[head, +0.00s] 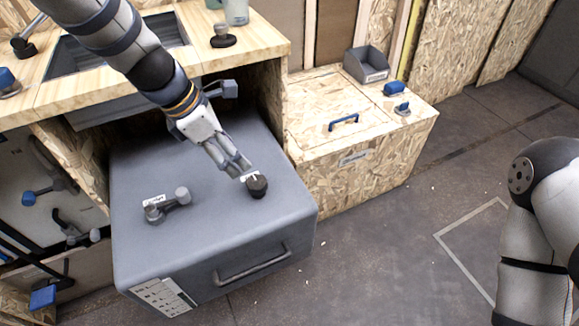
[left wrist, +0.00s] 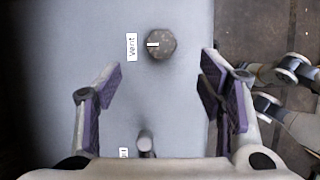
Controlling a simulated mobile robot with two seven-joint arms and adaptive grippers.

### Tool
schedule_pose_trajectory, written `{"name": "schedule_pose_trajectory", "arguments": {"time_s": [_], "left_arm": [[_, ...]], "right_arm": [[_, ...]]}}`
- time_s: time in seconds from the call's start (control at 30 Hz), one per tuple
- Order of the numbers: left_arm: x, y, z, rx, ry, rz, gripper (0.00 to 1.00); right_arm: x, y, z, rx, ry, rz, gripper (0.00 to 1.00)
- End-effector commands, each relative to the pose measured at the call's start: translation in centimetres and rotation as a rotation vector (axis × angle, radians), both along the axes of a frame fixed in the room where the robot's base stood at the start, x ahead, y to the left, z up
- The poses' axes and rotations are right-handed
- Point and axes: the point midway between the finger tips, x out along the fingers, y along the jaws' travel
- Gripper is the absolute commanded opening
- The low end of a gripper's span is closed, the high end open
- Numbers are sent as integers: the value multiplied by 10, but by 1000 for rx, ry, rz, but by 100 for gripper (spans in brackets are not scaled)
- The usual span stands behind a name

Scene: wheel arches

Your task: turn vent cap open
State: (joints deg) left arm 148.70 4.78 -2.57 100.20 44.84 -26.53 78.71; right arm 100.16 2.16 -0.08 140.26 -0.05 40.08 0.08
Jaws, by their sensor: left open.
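The vent cap (head: 257,186) is a dark round knob on top of the grey drawer-like box (head: 215,232), near its right side. In the left wrist view the cap (left wrist: 161,44) shows a white line across its top, beside a white label (left wrist: 131,46) reading "Vent". My left gripper (head: 238,168) is open and empty, just behind and left of the cap in the head view. In the wrist view its two fingers (left wrist: 160,88) are spread, with the cap ahead of the gap between them, not gripped.
A grey lever (head: 168,205) stands on the box top to the left of the cap. A handle (head: 250,264) is on the box's front. A wooden chest (head: 345,125) with a blue handle (head: 343,122) stands to the right. The floor at front right is clear.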

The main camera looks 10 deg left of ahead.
Motion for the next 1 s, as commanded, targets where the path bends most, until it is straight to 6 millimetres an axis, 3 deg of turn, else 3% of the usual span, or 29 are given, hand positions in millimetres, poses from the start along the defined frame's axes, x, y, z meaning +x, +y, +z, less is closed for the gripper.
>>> {"name": "schedule_pose_trajectory", "arguments": {"time_s": [0.07,0.3,0.5,0.87,0.9,1.0], "left_arm": [[2,-3,-9,-6,6,6,62],[12,-22,-68,-4,13,2,62],[21,-34,-103,-3,7,2,62],[25,-38,-111,-1,2,1,62],[25,-38,-111,-1,2,1,60],[25,-38,-111,-1,2,1,37]], "right_arm": [[-3,0,-3,1,10,1,40],[-16,0,-16,0,52,1,40],[-22,0,-23,0,71,3,40],[-22,0,-24,0,73,3,40],[-22,0,-24,0,73,3,40],[-22,0,-24,1,73,3,40]]}}
